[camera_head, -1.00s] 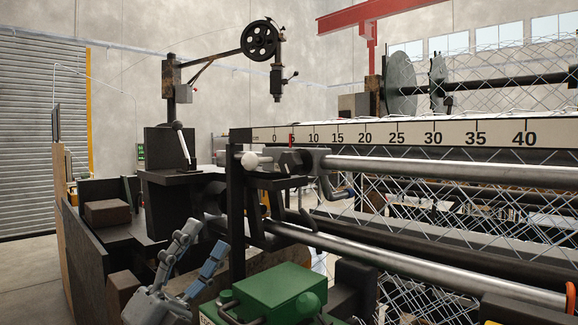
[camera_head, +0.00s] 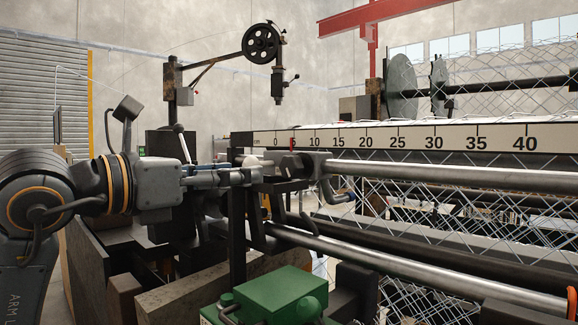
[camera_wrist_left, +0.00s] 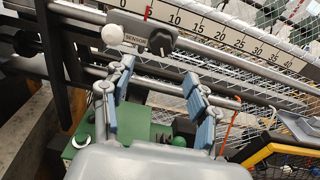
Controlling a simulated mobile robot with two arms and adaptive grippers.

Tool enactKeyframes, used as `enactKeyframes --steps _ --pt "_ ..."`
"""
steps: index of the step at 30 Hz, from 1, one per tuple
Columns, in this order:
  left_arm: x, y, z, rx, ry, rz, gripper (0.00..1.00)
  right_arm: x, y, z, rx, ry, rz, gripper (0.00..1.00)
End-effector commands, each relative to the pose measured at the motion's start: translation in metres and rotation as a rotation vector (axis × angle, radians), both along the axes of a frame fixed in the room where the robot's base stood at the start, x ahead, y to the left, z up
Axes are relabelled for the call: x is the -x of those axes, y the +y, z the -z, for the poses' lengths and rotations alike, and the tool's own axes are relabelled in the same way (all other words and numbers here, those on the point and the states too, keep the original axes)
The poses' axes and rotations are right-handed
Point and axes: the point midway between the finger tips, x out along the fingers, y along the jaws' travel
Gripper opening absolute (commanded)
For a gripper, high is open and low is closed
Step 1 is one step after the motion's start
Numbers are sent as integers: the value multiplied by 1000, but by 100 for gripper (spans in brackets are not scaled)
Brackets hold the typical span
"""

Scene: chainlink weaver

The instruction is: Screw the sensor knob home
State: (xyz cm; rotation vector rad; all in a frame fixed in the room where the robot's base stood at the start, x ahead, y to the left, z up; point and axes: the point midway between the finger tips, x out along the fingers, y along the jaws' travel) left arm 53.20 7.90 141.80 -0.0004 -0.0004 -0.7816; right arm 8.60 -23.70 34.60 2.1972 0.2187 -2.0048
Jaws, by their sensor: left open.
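A plate marked SENSOR (camera_wrist_left: 136,38) is mounted under the scale's low end. A round white knob (camera_wrist_left: 114,35) sits at its left and a dark round knob (camera_wrist_left: 160,42) at its right; I cannot tell which one the task means. In the head view the white knob (camera_head: 250,160) and dark knob (camera_head: 290,164) are at the left end of the machine. My left gripper (camera_head: 256,174) is level with them, its fingertips close by in that view. In the left wrist view the gripper (camera_wrist_left: 160,76) is open and empty, fingers spread below the plate. Contact is not visible.
A numbered scale (camera_head: 400,137) runs along the machine. Metal rails (camera_head: 430,170) and wire mesh lie beneath it. A green box (camera_head: 283,292) stands low in front. A dark upright post (camera_head: 238,235) is close to my left fingers.

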Motion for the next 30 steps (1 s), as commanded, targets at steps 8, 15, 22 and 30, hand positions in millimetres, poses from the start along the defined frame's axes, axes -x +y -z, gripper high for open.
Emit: enactKeyframes --steps 8,15,22,30 --pt "-42 -45 -3 0 6 7 59 0 0 -22 -1 0 0 52" --pt "-71 -73 -2 0 3 5 59 0 1 -34 -1 0 1 52" --pt "-82 -83 0 0 1 4 59 0 3 -37 -3 1 2 52" --pt "-82 -84 1 0 0 4 57 0 3 -37 -4 0 2 52"
